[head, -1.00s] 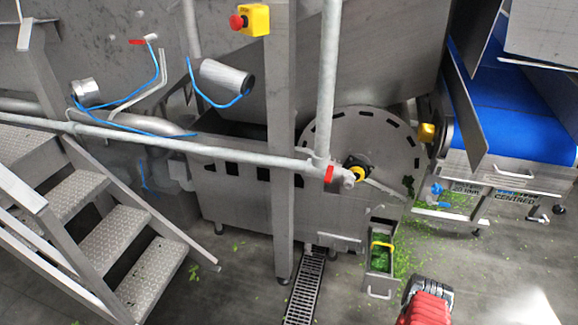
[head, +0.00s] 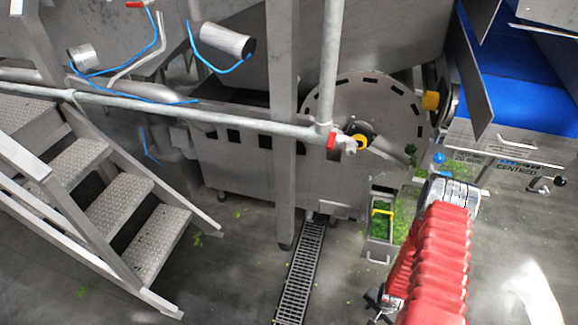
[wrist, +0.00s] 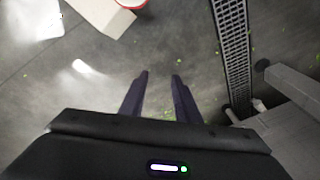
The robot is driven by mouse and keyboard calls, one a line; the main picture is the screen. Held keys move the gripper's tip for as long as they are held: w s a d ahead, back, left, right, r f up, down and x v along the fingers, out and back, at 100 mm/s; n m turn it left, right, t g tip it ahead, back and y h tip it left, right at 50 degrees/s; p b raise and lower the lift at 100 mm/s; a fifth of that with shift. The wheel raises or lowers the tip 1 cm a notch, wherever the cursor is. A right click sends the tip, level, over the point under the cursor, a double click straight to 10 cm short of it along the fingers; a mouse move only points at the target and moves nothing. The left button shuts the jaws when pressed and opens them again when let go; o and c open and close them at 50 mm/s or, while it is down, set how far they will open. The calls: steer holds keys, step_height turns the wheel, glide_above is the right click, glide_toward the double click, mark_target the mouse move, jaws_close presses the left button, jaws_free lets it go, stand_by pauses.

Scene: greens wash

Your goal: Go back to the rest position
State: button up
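My gripper (wrist: 161,75) shows in the wrist view as two dark fingers standing apart, with only bare floor seen between them. It is open and empty. In the head view my red-sleeved arm rises from the bottom right to a grey joint. A small dark and grey part low beside the sleeve looks like my gripper (head: 376,301), but its fingers are too small to read there.
A steel catch box (head: 379,251) with a yellow handle and greens stands left of my arm. A floor drain (head: 301,272) runs nearby; it also shows in the wrist view (wrist: 232,50). Metal stairs (head: 120,205) stand left, a blue conveyor (head: 515,105) right.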

steer(key=w+a+r+n+g, duration=0.1)
steer(key=a+r+n+g, duration=0.15)
steer(key=r, duration=1.25)
steer(key=a+r+n+g, duration=0.1)
steer(key=r+n, duration=0.2)
steer(key=r, duration=1.3)
steer(key=s+a+r+n+t, duration=0.1)
steer(key=s+a+r+t, duration=0.1)
steer(key=r, duration=1)
steer(key=s+a+r+n+t, duration=0.2)
steer(key=s+a+r, duration=0.2)
steer(key=r, duration=0.8)
steer(key=s+a+r+n+t, duration=0.1)
steer(key=s+a+r+t, duration=0.2)
steer(key=r, duration=0.9)
steer(key=a, duration=0.3)
steer(key=shift+s+a+n, duration=0.2)
steer(key=shift+s+n, duration=0.15)
steer(key=shift+d, duration=0.1)
